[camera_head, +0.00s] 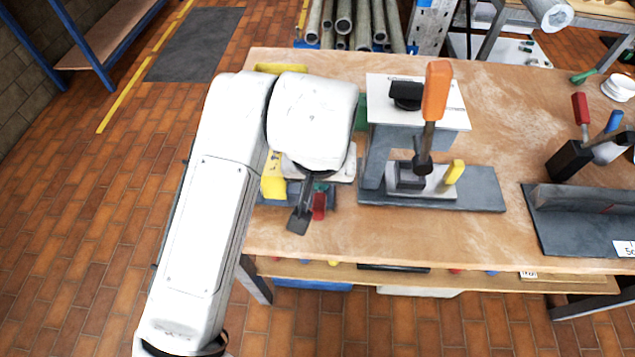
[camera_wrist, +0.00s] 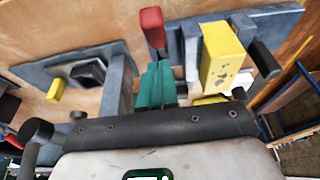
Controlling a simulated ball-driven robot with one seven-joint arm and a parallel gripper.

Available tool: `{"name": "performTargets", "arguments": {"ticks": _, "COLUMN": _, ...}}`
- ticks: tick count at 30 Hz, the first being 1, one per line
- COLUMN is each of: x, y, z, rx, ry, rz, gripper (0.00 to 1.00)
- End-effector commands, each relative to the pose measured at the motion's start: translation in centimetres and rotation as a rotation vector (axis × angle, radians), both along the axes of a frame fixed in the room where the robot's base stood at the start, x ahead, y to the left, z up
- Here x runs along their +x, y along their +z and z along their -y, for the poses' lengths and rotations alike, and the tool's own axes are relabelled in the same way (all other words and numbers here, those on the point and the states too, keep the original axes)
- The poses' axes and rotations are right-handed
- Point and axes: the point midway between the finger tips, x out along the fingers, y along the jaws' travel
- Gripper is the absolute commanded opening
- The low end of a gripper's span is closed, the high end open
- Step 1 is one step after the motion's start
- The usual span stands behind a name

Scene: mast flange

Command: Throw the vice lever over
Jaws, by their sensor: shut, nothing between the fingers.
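The vice has a teal body (camera_wrist: 158,85), which stands on a blue-grey base beside a yellow block (camera_wrist: 222,55) in the wrist view. A red lever (camera_wrist: 152,28) rises at the teal body. In the head view, the red lever (camera_head: 319,206) shows just below my white wrist, which hides much of the vice. My gripper (camera_head: 301,218), dark and narrow, appears shut and empty, left of the red lever in that view. In the wrist view only its dark hand bar is clear, close to the teal body; I cannot tell whether it touches.
A fixture with an orange handle (camera_head: 437,90) and white top plate stands right of the vice. Farther right are a dark block (camera_head: 570,160) with handled tools and a grey angled plate (camera_head: 585,215). The wooden bench (camera_head: 400,235) is bare along its front edge.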

Motion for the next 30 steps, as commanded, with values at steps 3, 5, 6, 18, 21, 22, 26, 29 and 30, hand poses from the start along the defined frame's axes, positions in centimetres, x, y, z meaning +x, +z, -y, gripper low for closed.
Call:
{"name": "performTargets", "arguments": {"ticks": 3, "x": 1.1, "y": 2.2, "z": 0.4, "rx": 0.0, "ry": -0.003, "rz": 0.006, "gripper": 0.0}}
{"name": "performTargets", "arguments": {"ticks": 5, "x": 0.6, "y": 3.2, "z": 0.2, "rx": 0.002, "ry": -0.003, "rz": 0.008, "gripper": 0.0}}
{"name": "performTargets", "arguments": {"ticks": 6, "x": 0.3, "y": 4.1, "z": 0.2, "rx": 0.002, "ry": -0.004, "rz": 0.008, "gripper": 0.0}}
{"name": "performTargets", "arguments": {"ticks": 18, "x": -1.5, "y": 10.3, "z": 0.1, "rx": 0.0, "ry": -0.002, "rz": 0.007, "gripper": 0.0}}
{"name": "performTargets", "arguments": {"ticks": 21, "x": -1.7, "y": 10.8, "z": 0.1, "rx": 0.0, "ry": -0.001, "rz": 0.006, "gripper": 0.0}}
{"name": "performTargets", "arguments": {"ticks": 22, "x": -1.7, "y": 10.9, "z": 0.1, "rx": 0.0, "ry": -0.001, "rz": 0.005, "gripper": 0.0}}
{"name": "performTargets", "arguments": {"ticks": 26, "x": -1.7, "y": 11.0, "z": 0.1, "rx": -0.001, "ry": -0.001, "rz": 0.005, "gripper": 0.0}}
{"name": "performTargets", "arguments": {"ticks": 29, "x": -1.7, "y": 11.0, "z": 0.1, "rx": -0.001, "ry": -0.001, "rz": 0.005, "gripper": 0.0}}
{"name": "performTargets", "arguments": {"ticks": 30, "x": -1.7, "y": 11.0, "z": 0.1, "rx": 0.0, "ry": -0.001, "rz": 0.005, "gripper": 0.0}}
